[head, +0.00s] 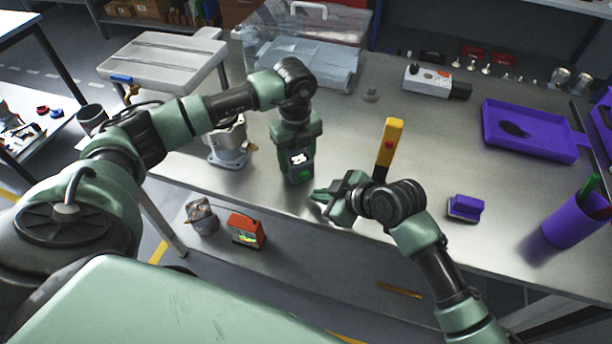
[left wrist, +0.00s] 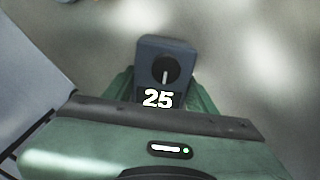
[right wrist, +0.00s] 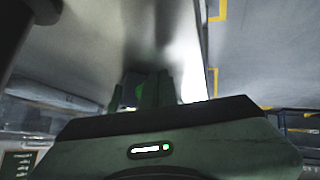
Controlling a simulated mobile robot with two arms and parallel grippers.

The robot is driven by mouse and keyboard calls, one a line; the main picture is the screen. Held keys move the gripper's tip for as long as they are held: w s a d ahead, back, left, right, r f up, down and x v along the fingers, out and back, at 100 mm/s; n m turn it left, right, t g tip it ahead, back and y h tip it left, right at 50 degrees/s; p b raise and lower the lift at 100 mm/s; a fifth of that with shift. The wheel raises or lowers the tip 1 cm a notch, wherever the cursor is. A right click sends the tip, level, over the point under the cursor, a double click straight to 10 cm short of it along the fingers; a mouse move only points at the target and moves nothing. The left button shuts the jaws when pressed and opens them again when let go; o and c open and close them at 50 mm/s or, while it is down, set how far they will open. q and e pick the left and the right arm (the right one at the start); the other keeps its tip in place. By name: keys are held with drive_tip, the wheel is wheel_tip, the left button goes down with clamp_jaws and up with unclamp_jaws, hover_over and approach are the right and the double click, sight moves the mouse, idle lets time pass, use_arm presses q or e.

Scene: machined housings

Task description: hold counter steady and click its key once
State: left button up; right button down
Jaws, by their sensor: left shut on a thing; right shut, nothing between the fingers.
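The counter (head: 300,160) is a small dark box whose display reads 25. It stands near the bench's front edge. In the left wrist view the counter (left wrist: 165,50) shows a black round dial with a pale mark above the display. My left gripper (head: 297,148) is over it from above and shut on it, with green fingers along its sides. My right gripper (head: 320,196) is shut and empty, in front of and right of the counter, its tips pointing left and apart from it. In the right wrist view a green round patch shows by the fingertips (right wrist: 150,88), partly hidden.
A metal housing (head: 230,145) stands left of the counter. A yellow piece with a red button (head: 389,145) stands behind my right wrist. A purple block (head: 465,208), purple tray (head: 527,130) and purple cup (head: 575,222) lie to the right.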

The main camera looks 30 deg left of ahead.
drive_tip(key=shift+s+d, duration=0.3)
drive_tip(key=shift+d, duration=0.2)
drive_tip(key=shift+s+d, duration=0.3)
drive_tip(key=shift+d, duration=0.2)
use_arm(q)
drive_tip(key=o, duration=1.7)
wheel_tip(320, 180, up, 12)
drive_tip(key=shift+r, duration=0.1)
